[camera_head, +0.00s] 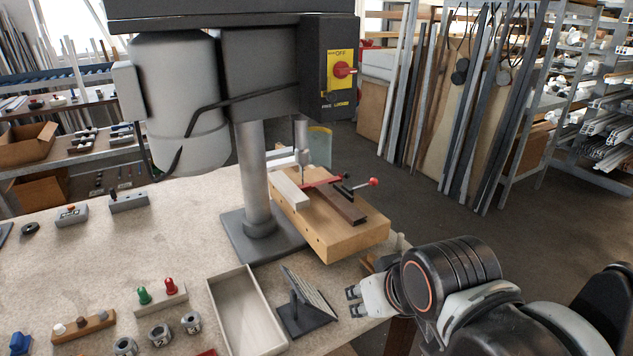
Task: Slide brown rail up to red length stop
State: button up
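The brown rail (341,206) lies on top of the wooden block (345,243) under the drill press, slanting from back left to front right. A red bar (321,183), which looks like the length stop, is at the rail's far end; I cannot tell whether they touch. A white rail (289,190) lies left of the brown one. My gripper (353,301) is in front of the block, at the bench's right edge. Its fingertips are apart with nothing seen between them, and it is clear of the brown rail.
The drill press column (256,180) rises left of the block. An open tray (214,308) and a dark angled stand (304,316) are left of my gripper. Small fixtures occupy the bench's front left.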

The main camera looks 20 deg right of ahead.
aim_at(347, 211)
jog(key=i+l+u, duration=0.1)
jog(key=l+u, duration=0.15)
jog(key=u, duration=0.25)
jog(key=l+u, duration=0.25)
jog(key=u, duration=0.25)
jog(key=l+u, duration=0.25)
jog(key=u, duration=0.25)
jog(key=k+l, duration=0.1)
jog(key=l, duration=0.5)
jog(key=k+l, duration=0.1)
jog(key=l, duration=0.5)
jog(key=k+l, duration=0.1)
jog(key=l, duration=1.1)
jog(key=k+l, duration=0.15)
jog(key=l, duration=0.45)
jog(key=k+l, duration=0.1)
jog(key=l, duration=0.5)
jog(key=i+j+u, duration=0.45)
jog(key=k+j, duration=0.1)
jog(key=j, duration=0.05)
